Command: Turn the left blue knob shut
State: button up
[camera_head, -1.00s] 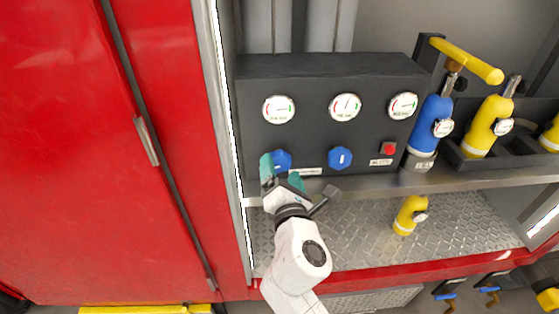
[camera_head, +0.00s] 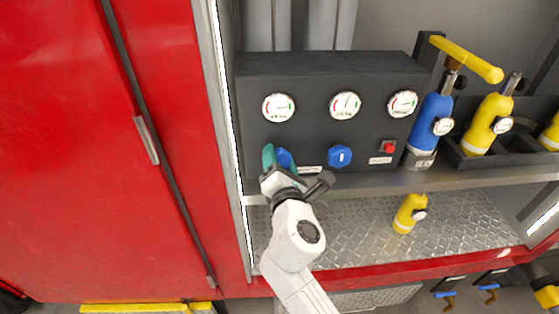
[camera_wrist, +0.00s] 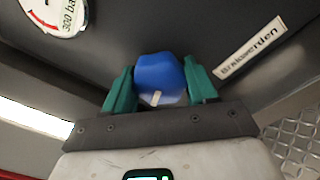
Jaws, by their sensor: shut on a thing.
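The left blue knob (camera_head: 285,158) sits low on the dark panel, below the left gauge. In the head view my gripper (camera_head: 278,160) covers part of it. In the wrist view the knob (camera_wrist: 160,78) is between the two teal fingers of my gripper (camera_wrist: 161,88), one on each side. My gripper is shut on it. A short white mark shows on the knob's near edge, pointing toward the bottom of the wrist view.
A second blue knob (camera_head: 339,156) and a red button (camera_head: 388,147) are to the right on the panel (camera_head: 320,70). A metal shelf edge (camera_head: 390,184) runs below. The red side wall (camera_head: 165,120) stands close on the left. A yellow cylinder (camera_head: 409,212) stands below right.

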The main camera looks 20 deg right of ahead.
jog(key=c, duration=0.4)
jog(key=shift+o, duration=0.2)
jog(key=shift+f+m, duration=0.1)
jog(key=shift+m, duration=0.2)
jog(key=shift+f+m+b, duration=0.1)
jog(key=shift+m+b, duration=0.7)
jog(key=shift+b, duration=0.3)
jog(key=m+b, duration=0.2)
jog(key=shift+m, duration=0.3)
jog(key=m+b, duration=0.6)
jog(key=shift+f+m+h, duration=0.1)
jog(key=shift+m+h, duration=0.3)
jog(key=m+b, duration=0.5)
jog(key=shift+m+t, duration=0.3)
jog(key=m+h+b, duration=0.1)
jog(key=m+b, duration=0.3)
jog(key=m, duration=0.1)
jog(key=shift+r, duration=0.2)
jog(key=shift+m, duration=0.4)
